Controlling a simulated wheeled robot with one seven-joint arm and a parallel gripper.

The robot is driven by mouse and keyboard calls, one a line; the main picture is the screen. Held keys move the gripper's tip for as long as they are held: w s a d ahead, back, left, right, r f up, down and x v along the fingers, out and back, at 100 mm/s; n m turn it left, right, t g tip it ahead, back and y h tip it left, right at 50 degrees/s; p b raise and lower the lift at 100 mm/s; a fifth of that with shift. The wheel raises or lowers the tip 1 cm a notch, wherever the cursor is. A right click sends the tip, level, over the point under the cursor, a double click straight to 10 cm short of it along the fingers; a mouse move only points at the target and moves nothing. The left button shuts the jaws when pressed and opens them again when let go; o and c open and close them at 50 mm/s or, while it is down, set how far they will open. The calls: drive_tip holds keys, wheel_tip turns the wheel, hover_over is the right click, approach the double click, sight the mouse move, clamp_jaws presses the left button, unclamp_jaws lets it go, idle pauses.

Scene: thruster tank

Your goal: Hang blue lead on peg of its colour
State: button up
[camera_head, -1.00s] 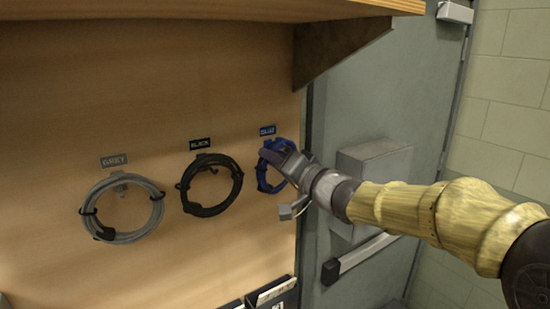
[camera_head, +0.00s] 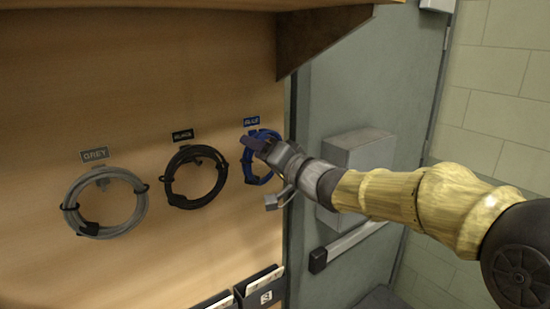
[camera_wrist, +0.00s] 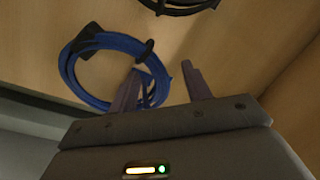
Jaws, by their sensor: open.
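The blue lead (camera_head: 248,170) is a coiled loop against the wooden board, just under the blue label (camera_head: 251,122). Its peg is hidden behind my gripper and the coil. My gripper (camera_head: 255,146) is in front of the upper part of the coil, with its fingers apart. In the wrist view the blue lead (camera_wrist: 85,92) is at upper left, and my gripper (camera_wrist: 165,84) has one finger over the loop's opening and the other outside it. The coil's near side appears to run between the fingers; contact cannot be told.
A black lead (camera_head: 172,180) hangs under the black label, and a grey lead (camera_head: 72,205) under the grey label, both left of the blue one. A shelf bracket (camera_head: 318,38) is above. A grey door (camera_head: 400,90) with a push bar stands right. Document holders (camera_head: 262,290) are below.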

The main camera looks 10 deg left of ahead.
drive_tip(key=b+v, duration=0.4)
drive_tip(key=v, duration=1.3)
drive_tip(key=shift+d, duration=0.15)
drive_tip(key=w+d+f+m+t+h+b, duration=0.1)
drive_tip(key=w+d+f+m+t+h, duration=0.15)
drive_tip(key=d+f+h, duration=0.6)
drive_tip(key=w+d+f+m+t+h+b, duration=0.1)
drive_tip(key=w+d+f+m+h+b, duration=0.15)
drive_tip(key=d+f+h, duration=0.65)
drive_tip(key=s+f+n+g, duration=0.1)
drive_tip(key=s+f+g, duration=0.4)
drive_tip(key=s+f, duration=0.3)
drive_tip(key=s+d+f+n+g+y, duration=0.1)
drive_tip(key=s+f+g, duration=0.4)
drive_tip(key=s+f, duration=0.4)
wheel_tip(320, 180, down, 6)
drive_tip(key=shift+r+n+b, duration=0.1)
drive_tip(key=shift+n+b, duration=0.3)
